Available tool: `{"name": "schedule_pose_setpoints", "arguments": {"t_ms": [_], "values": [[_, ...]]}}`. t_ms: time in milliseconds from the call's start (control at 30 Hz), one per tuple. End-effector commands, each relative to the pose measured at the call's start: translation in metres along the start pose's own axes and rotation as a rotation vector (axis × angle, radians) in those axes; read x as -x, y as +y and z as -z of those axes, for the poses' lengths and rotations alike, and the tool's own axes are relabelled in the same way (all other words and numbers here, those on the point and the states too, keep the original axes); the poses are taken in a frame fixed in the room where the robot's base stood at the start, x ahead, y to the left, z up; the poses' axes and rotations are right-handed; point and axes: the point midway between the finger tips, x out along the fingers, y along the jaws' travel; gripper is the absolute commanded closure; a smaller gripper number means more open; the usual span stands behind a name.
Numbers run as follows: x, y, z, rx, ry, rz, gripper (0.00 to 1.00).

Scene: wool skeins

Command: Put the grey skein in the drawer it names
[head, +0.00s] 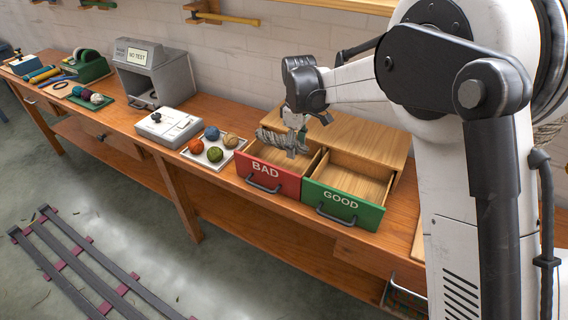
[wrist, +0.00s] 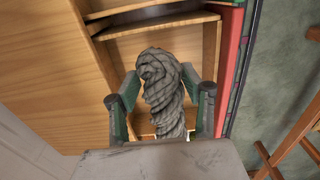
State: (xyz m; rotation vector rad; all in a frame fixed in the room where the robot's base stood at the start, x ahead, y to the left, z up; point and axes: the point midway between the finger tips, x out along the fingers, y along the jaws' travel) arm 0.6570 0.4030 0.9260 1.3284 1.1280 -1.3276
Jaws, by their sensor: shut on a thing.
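My gripper (head: 294,128) is shut on the grey skein (head: 272,138), a twisted bundle of ribbed grey wool. The skein is over the open red drawer (head: 270,178) marked BAD; I cannot tell whether it touches the drawer floor. In the wrist view the skein (wrist: 163,90) stands out between the two fingers (wrist: 160,108), with the wooden drawer inside behind it. The open green drawer (head: 343,205) marked GOOD is to the right of the red one and looks empty.
A white tray (head: 190,154) with several coloured balls stands left of the drawers. Farther left are a pale grey device (head: 168,126), a grey booth (head: 153,78) with a NO TEST sign, and a green mat (head: 80,100) with more wool. The drawer unit's wooden top (head: 360,138) is clear.

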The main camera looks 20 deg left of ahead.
Motion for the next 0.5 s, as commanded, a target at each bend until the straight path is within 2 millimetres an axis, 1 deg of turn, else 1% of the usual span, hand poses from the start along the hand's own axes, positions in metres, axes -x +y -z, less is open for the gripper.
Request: {"name": "schedule_pose_setpoints", "arguments": {"t_ms": [33,200,367,500], "values": [[-0.011,0.0,0.0,0.0,0.0,0.0,0.88],[-0.035,0.0,0.0,0.0,0.0,0.0,0.88],[-0.045,0.0,0.0,0.0,0.0,0.0,0.88],[-0.06,0.0,0.0,0.0,0.0,0.0,0.88]]}}
